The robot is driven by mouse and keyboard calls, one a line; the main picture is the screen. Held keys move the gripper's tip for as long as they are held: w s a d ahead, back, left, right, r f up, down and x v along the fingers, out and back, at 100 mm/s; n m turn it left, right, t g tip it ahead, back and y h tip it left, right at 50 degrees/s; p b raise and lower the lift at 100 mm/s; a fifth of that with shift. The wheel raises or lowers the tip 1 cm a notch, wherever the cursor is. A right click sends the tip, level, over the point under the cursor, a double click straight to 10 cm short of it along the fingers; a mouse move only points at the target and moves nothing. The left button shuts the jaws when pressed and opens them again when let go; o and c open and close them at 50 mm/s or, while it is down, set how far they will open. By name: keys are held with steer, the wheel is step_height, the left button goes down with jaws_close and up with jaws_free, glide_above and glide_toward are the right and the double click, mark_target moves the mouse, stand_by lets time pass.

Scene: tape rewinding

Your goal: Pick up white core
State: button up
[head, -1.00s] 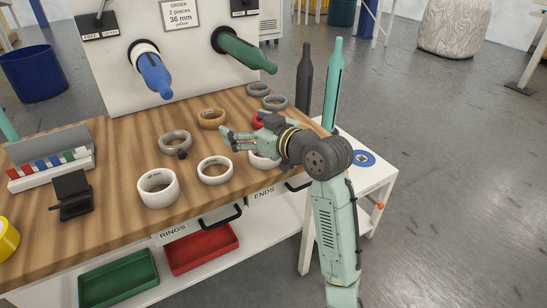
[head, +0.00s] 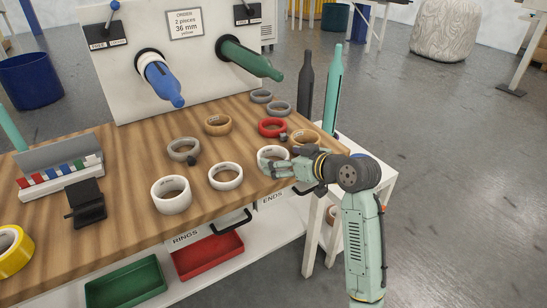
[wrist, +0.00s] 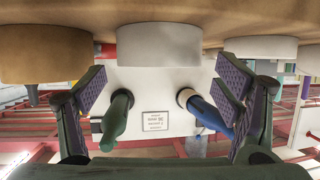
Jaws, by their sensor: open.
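Several wide rings lie on the wooden table, three of them white. One white core (head: 262,154) is at the front right, right by my gripper (head: 281,163). A second white core (head: 225,185) lies to its left, and a taller white core (head: 171,202) lies farther left. In the wrist view, my gripper (wrist: 162,84) is open and empty, its two fingers apart. A white core (wrist: 158,47) shows beyond the gap between them, in an upside-down picture. Another white core (wrist: 262,47) is behind the right finger. I cannot tell whether the fingers touch any core.
A tan ring (head: 306,136) and a red ring (head: 272,128) lie close behind my gripper. Another tan ring (head: 218,125) and grey rings (head: 183,150) lie farther back. Dark and green bottle shapes (head: 333,95) stand at the table's right end. A panel with blue and green spindles (head: 250,57) rises behind.

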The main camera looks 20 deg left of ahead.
mark_target(265, 154)
steer(key=p+x, duration=0.1)
steer(key=x, duration=0.3)
steer(key=shift+w+a+f, duration=0.15)
steer(key=shift+c, duration=0.3)
steer(key=c, duration=0.8)
